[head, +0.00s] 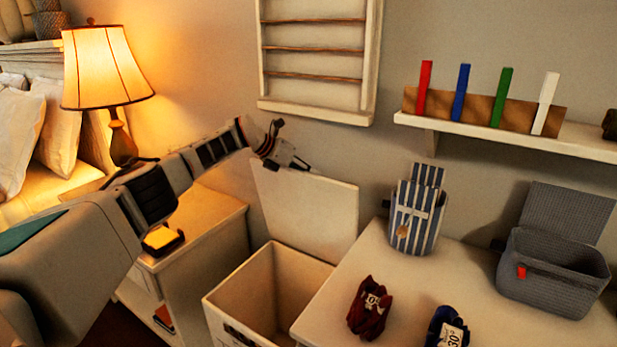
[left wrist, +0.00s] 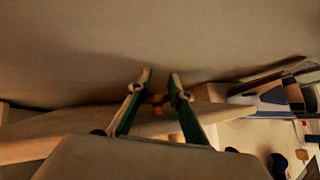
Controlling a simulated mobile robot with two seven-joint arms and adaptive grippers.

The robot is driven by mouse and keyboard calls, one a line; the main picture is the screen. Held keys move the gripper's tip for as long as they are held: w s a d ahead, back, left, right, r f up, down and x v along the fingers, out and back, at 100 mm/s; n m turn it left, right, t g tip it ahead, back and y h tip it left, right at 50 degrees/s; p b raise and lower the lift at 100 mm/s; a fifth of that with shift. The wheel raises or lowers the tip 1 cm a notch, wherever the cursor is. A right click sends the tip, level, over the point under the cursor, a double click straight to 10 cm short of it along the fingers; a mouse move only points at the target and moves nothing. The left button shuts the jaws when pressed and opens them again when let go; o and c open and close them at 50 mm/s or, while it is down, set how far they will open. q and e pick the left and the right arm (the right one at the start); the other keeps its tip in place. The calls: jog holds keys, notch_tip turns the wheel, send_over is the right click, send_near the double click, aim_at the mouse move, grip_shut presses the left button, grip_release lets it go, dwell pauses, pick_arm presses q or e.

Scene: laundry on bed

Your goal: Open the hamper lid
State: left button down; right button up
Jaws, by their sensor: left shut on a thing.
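The white hamper (head: 222,309) stands on the floor between the nightstand and the white table. Its flat lid (head: 312,215) is raised nearly upright at the back, and the hamper's dark inside shows from above. My left gripper (head: 308,168) is at the lid's top edge. In the left wrist view my left gripper (left wrist: 162,80) has its green-sided fingers shut on the lid at a small orange-brown tab (left wrist: 158,99). The pale lid edge (left wrist: 60,138) runs across behind the fingers. My right gripper does not show.
A nightstand (head: 215,222) with a lit lamp (head: 105,75) stands left of the hamper. On the table (head: 345,275) are a striped container (head: 415,222), a grey basket (head: 552,280), and dark red (head: 368,310) and blue (head: 445,330) bundles. A shelf (head: 510,138) hangs above.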

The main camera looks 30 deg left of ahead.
pick_arm(q)
jog(key=shift+s+a+f, duration=0.15)
jog(key=shift+f, duration=0.75)
jog(key=c, duration=1.9)
grip_release()
jog(key=shift+o, duration=0.6)
jog(key=shift+f, duration=0.1)
jog(key=shift+r, duration=0.3)
jog(key=v, duration=1.1)
jog(key=shift+a+r, duration=0.2)
jog(key=shift+r, duration=0.1)
jog(key=shift+s+a, duration=0.1)
jog(key=shift+s, duration=0.15)
